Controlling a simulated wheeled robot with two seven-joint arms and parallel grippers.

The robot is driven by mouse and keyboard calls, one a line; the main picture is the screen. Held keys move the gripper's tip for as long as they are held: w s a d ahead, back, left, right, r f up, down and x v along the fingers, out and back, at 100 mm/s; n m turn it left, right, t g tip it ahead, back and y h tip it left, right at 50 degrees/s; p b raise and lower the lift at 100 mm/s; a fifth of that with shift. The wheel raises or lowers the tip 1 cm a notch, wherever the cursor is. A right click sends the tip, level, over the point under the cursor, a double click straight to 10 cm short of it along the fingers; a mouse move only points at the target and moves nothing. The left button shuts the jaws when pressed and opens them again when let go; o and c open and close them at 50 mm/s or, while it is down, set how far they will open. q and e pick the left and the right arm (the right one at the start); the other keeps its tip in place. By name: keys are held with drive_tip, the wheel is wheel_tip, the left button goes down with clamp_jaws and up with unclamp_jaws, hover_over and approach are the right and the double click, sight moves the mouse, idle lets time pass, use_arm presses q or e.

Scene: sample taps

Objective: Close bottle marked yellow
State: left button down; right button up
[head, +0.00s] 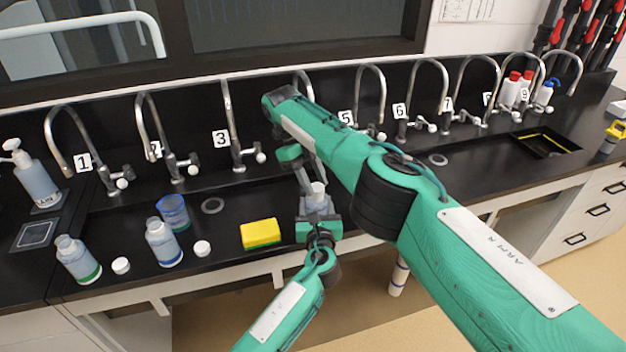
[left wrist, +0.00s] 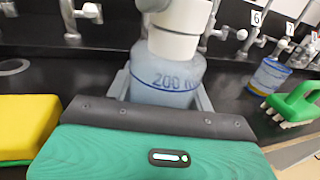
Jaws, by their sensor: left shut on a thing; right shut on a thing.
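A translucent bottle with a "200" mark (left wrist: 165,82) stands upright in the jaws of my left gripper (head: 318,207), which is shut on it. Its colour band is hidden by the gripper. A white cap (head: 318,188) is at the top of its neck; it also shows in the left wrist view (left wrist: 182,14). My right gripper (head: 311,178) reaches down from above and is shut on the cap, partly hidden behind its own arm. I cannot tell whether the cap is fully seated.
A green-banded bottle (head: 78,260) and an open bottle (head: 164,244) stand at left with two loose caps (head: 121,265) (head: 201,248), a blue beaker (head: 173,212) and a yellow sponge (head: 261,234). A green brush (left wrist: 292,103) and a blue-labelled container (left wrist: 268,76) are at right. Numbered taps line the back.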

drive_tip(key=o, duration=0.9)
drive_tip(key=shift+o, duration=0.2)
drive_tip(key=shift+w+r, duration=0.1)
drive_tip(key=shift+r, duration=2.15)
drive_tip(key=shift+c, duration=0.4)
